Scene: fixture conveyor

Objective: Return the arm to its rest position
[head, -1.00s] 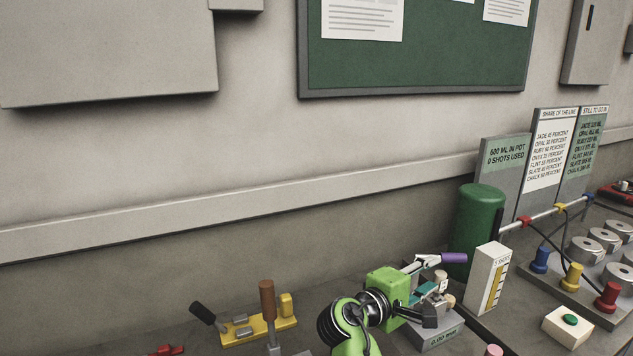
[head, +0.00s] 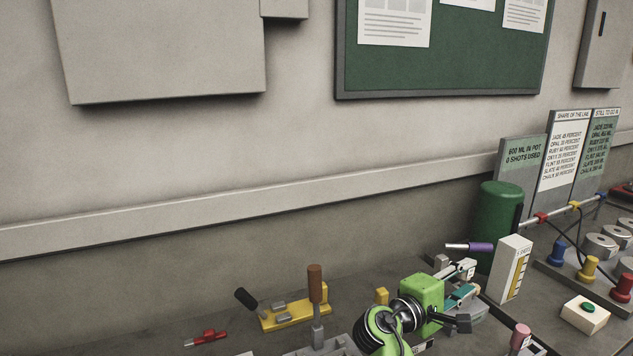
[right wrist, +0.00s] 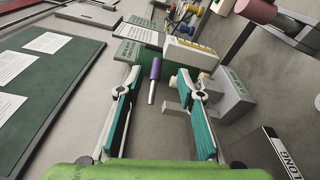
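My right gripper (head: 468,279) is low in the head view, right of centre, with its green wrist body and teal-lined fingers pointing right. In the right wrist view its two fingers (right wrist: 158,78) stand wide apart, with nothing gripped between them. A rod with a purple handle (head: 481,247) is close to the fingers in the head view. In the wrist view the purple handle (right wrist: 155,68) shows in the gap between the fingers, touching neither. My left gripper is not in view.
A green cylinder (head: 498,225) and a white gauge block (head: 513,268) stand right of the gripper. A yellow base with levers (head: 296,306) and a red tool (head: 208,337) lie to the left. Pegs (head: 556,253) and a green button box (head: 586,314) are farther right.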

